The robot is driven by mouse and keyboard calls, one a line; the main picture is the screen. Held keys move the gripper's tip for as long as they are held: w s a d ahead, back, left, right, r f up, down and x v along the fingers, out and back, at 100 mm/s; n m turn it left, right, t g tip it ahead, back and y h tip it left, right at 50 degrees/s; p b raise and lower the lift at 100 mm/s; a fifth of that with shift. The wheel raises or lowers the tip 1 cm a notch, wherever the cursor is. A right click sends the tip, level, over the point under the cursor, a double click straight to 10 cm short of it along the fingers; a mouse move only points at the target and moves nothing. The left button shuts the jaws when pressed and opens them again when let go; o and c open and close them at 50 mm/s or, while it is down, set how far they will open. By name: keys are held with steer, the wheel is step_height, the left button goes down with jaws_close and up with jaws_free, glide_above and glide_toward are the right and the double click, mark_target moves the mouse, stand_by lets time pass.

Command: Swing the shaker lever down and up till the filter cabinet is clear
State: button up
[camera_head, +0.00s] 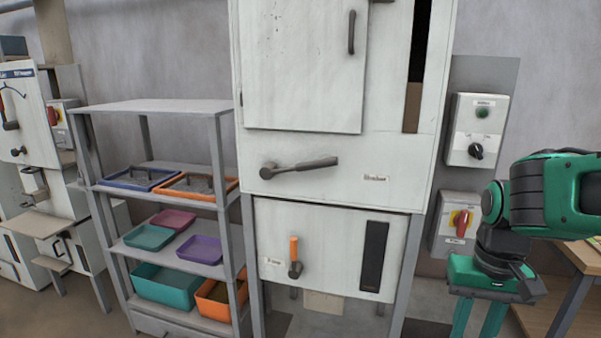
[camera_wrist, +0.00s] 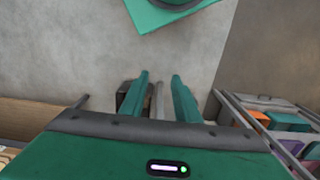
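The filter cabinet (camera_head: 400,160) is a tall pale cabinet in the middle of the head view. Its shaker lever (camera_head: 305,165) is a dark handle on a round pivot at its left. The lever points right and tilts slightly up, beside a small label. A tall dark window strip (camera_head: 417,50) on the upper right has a brown band at its bottom. My gripper (camera_head: 480,322) is at the lower right, well apart from the lever, with its green fingers pointing down. In the wrist view my gripper (camera_wrist: 160,76) is open, with nothing seen held. The lever is not recognisable there.
Below the lever is an orange-handled lever (camera_head: 294,255) and a dark slot (camera_head: 374,256). Right of the cabinet are a knob box with a green button (camera_head: 477,130) and a red-yellow switch (camera_head: 460,222). A shelf rack (camera_head: 165,106) with trays stands left. A wooden table (camera_head: 570,295) is at right.

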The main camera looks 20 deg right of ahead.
stand_by(0.4)
steer(key=shift+o, duration=1.3)
steer(key=shift+s+r, duration=0.15)
steer(key=shift+s, duration=0.1)
steer(key=m+t+y, duration=0.2)
steer(key=m+t, duration=0.5)
steer(key=t, duration=1.1)
glide_toward(321, 166)
steer(key=w, duration=0.4)
steer(key=w+a, duration=0.1)
steer(key=w, duration=0.6)
steer(key=shift+w+a, duration=0.2)
steer(key=shift+w, duration=0.1)
